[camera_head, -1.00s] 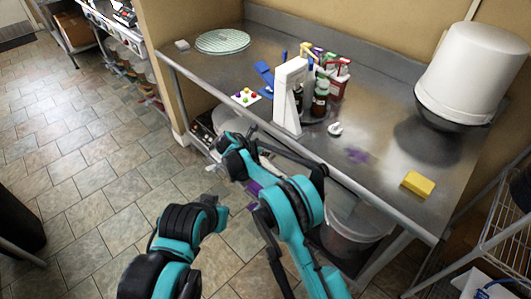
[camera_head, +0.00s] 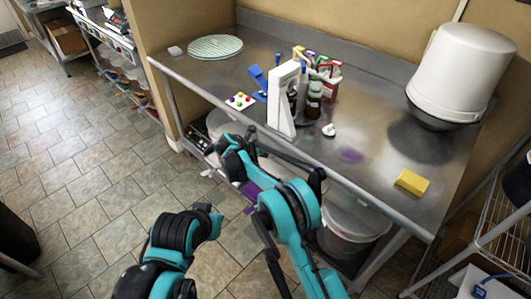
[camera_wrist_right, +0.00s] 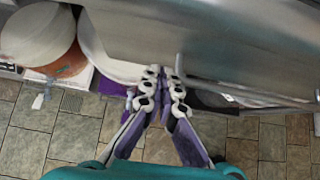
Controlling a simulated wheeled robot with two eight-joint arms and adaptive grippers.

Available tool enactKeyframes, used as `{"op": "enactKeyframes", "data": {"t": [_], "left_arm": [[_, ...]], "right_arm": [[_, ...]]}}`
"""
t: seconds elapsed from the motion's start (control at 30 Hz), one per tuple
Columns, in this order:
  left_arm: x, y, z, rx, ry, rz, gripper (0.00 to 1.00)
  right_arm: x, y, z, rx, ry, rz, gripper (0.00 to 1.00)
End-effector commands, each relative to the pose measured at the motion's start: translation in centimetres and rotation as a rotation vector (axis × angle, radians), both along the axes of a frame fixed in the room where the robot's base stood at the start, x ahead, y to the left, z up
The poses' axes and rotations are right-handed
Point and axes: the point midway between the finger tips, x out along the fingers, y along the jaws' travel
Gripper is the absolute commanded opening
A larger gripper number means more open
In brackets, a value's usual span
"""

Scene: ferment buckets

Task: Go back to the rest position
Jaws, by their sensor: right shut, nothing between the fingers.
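My right gripper (camera_wrist_right: 162,78) is shut and empty in the right wrist view, its purple and black fingers together. It is beside the front edge of the steel table, over a white edge and the tiled floor. In the head view my right arm is bent low in front of the table, and its fingers are hard to make out against the clutter below. My left arm is folded at the bottom left of the head view; its gripper does not show.
The steel table (camera_head: 375,140) holds a white upturned bucket (camera_head: 462,75), a yellow sponge (camera_head: 411,182), a white stand (camera_head: 283,100), bottles (camera_head: 314,98) and a green round mat (camera_head: 215,47). A clear bucket (camera_head: 350,225) stands beneath. A wire rack (camera_head: 505,235) is at right. Floor at left is free.

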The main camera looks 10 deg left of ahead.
Motion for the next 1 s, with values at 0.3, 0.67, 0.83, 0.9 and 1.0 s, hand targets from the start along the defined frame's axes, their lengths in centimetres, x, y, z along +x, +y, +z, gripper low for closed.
{"op": "enactKeyframes", "data": {"t": [0.3,0.67,0.83,0.9,1.0], "left_arm": [[0.0,0.0,2.8,0.000,0.000,0.000,0.00],[0.0,0.0,3.5,0.000,0.000,0.000,0.00],[0.0,0.0,3.5,0.000,0.000,0.000,0.00],[0.0,0.0,3.5,0.000,0.000,0.000,0.00],[0.0,0.0,3.5,0.000,0.000,0.000,0.00]], "right_arm": [[-4.3,3.3,5.2,0.002,0.002,0.003,0.00],[-6.2,4.6,7.1,0.002,0.003,0.001,0.00],[-6.2,3.7,7.9,0.028,-0.004,-0.025,0.00],[-6.2,2.4,9.2,0.075,-0.018,-0.069,0.00],[-6.8,-0.9,12.2,0.187,-0.048,-0.180,0.00]]}}
